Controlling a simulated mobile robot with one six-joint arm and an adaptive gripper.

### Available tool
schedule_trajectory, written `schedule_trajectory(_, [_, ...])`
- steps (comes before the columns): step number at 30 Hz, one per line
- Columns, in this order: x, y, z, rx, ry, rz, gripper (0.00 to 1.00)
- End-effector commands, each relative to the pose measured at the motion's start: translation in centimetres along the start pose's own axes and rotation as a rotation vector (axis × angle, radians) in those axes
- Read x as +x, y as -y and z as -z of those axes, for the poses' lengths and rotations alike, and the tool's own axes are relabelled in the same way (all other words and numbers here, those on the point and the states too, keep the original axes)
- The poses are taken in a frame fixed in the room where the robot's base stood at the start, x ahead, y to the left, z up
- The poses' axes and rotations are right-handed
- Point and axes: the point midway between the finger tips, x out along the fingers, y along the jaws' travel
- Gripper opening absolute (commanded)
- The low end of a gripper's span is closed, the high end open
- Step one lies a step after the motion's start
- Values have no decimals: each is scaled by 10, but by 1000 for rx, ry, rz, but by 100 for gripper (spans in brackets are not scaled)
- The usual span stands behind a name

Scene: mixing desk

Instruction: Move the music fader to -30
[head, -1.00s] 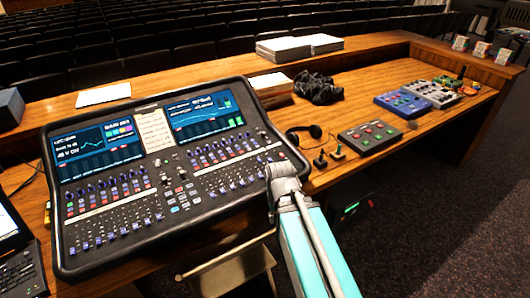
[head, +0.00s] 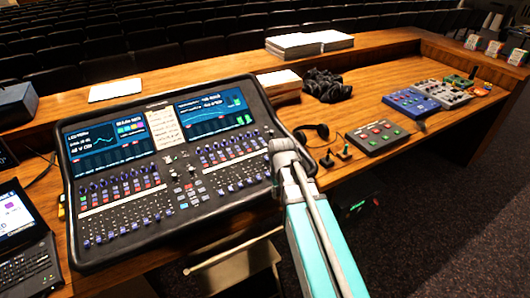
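The mixing desk (head: 170,225) lies on the wooden counter, tilted toward me, with two lit screens and two banks of faders. The left fader bank (head: 125,222) and the right fader bank (head: 232,176) show many small knobs. Their labels are too small to read, so I cannot tell which is the music fader. My arm reaches in from the lower right, and its grey end (head: 284,150) is at the desk's right edge. My gripper's fingers are not visible; they are hidden or out of frame.
A laptop (head: 25,262) stands at the far left. Paper stacks (head: 308,44) stand at the back. Carpeted floor is clear at lower right.

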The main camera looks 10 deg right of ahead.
Motion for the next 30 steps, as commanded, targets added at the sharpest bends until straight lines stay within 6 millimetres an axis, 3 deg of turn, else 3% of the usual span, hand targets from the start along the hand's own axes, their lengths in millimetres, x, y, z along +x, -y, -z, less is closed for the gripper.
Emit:
schedule_trajectory(1, [-19, -3, 28, -17, 0, 0, 36])
schedule_trajectory(6, [-53, -8, 95, -86, 0, 1, 36])
schedule_trajectory(12, [-88, -14, 167, -165, 0, 1, 36])
schedule_trajectory(15, [-100, -16, 193, -195, 0, 1, 36])
schedule_trajectory(21, [-111, -18, 220, -231, 0, 1, 36])
schedule_trajectory(30, [-110, -19, 222, -237, -1, 1, 36])
